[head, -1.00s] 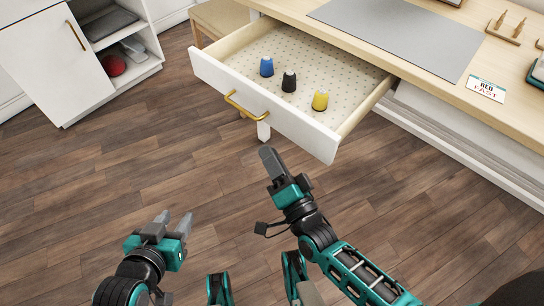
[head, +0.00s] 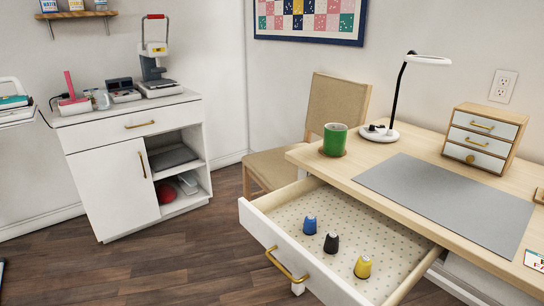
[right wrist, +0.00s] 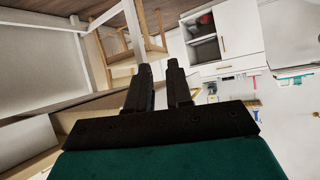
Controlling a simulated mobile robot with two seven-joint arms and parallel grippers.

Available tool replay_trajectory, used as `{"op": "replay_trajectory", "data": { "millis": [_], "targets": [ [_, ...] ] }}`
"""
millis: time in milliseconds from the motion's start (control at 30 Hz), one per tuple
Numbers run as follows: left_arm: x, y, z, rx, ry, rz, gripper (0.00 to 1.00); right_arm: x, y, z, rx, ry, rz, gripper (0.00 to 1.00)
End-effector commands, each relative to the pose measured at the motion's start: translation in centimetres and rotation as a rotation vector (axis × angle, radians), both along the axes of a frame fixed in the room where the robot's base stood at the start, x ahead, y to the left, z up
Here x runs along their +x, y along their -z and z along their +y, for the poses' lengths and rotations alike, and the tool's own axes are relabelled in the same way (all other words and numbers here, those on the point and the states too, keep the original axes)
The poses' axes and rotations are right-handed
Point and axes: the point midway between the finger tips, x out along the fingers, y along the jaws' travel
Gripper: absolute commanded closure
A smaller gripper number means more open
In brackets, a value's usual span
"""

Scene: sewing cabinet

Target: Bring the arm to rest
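My right gripper (right wrist: 159,68) shows in the right wrist view with its two dark fingers a little apart. Nothing is between them, and they touch nothing that I can see. The wrist picture is tilted, with the chair and the white cabinet beyond the fingertips. Neither gripper shows in the head view, so my left gripper is out of sight.
The drawer (head: 283,247) stands open from the desk (head: 340,172), holding a blue spool (head: 310,225), a black spool (head: 331,243) and a yellow spool (head: 363,267). A green mug (head: 335,139) and lamp (head: 380,134) stand on the desk. Floor left of the drawer is clear.

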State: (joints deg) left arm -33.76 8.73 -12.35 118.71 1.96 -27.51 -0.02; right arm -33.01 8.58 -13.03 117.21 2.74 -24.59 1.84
Motion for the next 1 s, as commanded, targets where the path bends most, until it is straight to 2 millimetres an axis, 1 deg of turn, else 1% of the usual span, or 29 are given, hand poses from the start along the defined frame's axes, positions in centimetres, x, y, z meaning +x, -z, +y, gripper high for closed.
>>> {"op": "replay_trajectory", "data": {
  "millis": [33, 67, 100, 200, 400, 500, 600, 667, 767, 1000],
  "targets": [
    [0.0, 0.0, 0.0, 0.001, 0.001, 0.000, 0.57, -1.0, 0.0, -1.1, -0.077, -0.014, 0.036, 0.80],
    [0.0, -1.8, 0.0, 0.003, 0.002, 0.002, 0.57, -0.9, -1.6, -1.0, -0.069, -0.012, 0.031, 0.80],
    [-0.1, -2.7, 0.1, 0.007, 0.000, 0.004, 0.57, -0.8, -2.5, -1.1, -0.068, -0.008, 0.030, 0.80],
    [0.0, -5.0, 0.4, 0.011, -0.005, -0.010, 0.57, -1.0, -4.2, -1.5, -0.072, 0.000, 0.031, 0.80],
    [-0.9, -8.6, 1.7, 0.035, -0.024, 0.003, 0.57, -1.5, -8.3, -2.5, -0.088, 0.017, 0.033, 0.80],
    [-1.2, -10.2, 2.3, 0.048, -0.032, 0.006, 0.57, -1.8, -9.9, -2.9, -0.096, 0.024, 0.034, 0.80],
    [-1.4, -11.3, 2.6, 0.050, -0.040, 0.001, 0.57, -2.0, -10.9, -3.3, -0.102, 0.029, 0.034, 0.80],
    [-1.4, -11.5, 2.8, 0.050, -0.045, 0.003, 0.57, -2.1, -11.2, -3.4, -0.105, 0.031, 0.035, 0.80],
    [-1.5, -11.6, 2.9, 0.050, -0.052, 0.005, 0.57, -2.2, -11.4, -3.6, -0.107, 0.033, 0.033, 0.80],
    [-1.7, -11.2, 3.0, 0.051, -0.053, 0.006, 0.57, -2.2, -11.2, -3.6, -0.108, 0.034, 0.033, 0.80]
  ]
}}
